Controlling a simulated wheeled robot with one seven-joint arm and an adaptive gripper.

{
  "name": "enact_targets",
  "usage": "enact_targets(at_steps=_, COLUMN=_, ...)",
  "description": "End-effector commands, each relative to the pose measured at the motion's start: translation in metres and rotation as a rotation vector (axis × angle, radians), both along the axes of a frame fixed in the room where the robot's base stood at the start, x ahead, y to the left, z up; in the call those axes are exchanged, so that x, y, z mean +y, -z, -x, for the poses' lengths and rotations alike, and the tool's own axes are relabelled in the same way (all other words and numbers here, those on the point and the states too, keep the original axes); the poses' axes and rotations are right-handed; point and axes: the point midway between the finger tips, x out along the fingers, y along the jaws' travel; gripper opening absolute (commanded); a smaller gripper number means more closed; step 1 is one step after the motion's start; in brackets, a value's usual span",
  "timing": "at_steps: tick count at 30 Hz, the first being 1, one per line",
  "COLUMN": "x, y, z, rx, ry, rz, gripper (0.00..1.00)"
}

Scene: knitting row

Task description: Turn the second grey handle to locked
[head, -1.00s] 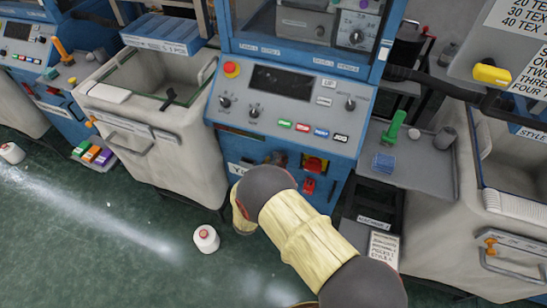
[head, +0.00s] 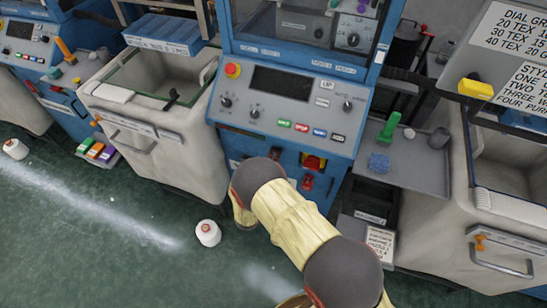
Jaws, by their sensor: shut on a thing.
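The blue machine (head: 228,140) stands in the middle of the head view, with a lower front panel under its sloped control panel. A dark fitting (head: 275,153) shows just above my arm on that lower panel; I cannot tell whether it is a grey handle. Red handles (head: 307,184) sit to its right, one on a yellow plate. My yellow-sleeved arm covers the left and lower part of this panel. My gripper is hidden behind the arm, so neither its fingers nor what they touch can be seen. No grey handle can be made out clearly.
A grey bin (head: 160,135) stands left of the machine and another bin (head: 500,225) at the right. A small grey side table (head: 430,175) holds a green-handled brush (head: 389,127).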

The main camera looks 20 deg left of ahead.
Motion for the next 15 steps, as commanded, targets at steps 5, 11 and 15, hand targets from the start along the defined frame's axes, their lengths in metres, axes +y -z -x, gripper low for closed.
enact_targets(at_steps=5, x=-0.0004, y=-0.0014, z=-0.0006, rx=-0.001, ry=0.001, rz=0.028, gripper=0.32)
enact_targets(at_steps=11, x=0.0000, y=-0.0015, z=-0.0007, rx=0.000, ry=0.001, rz=0.035, gripper=0.32)
enact_targets(at_steps=15, x=0.0002, y=-0.0018, z=-0.0007, rx=0.000, ry=0.001, rz=0.034, gripper=0.32)
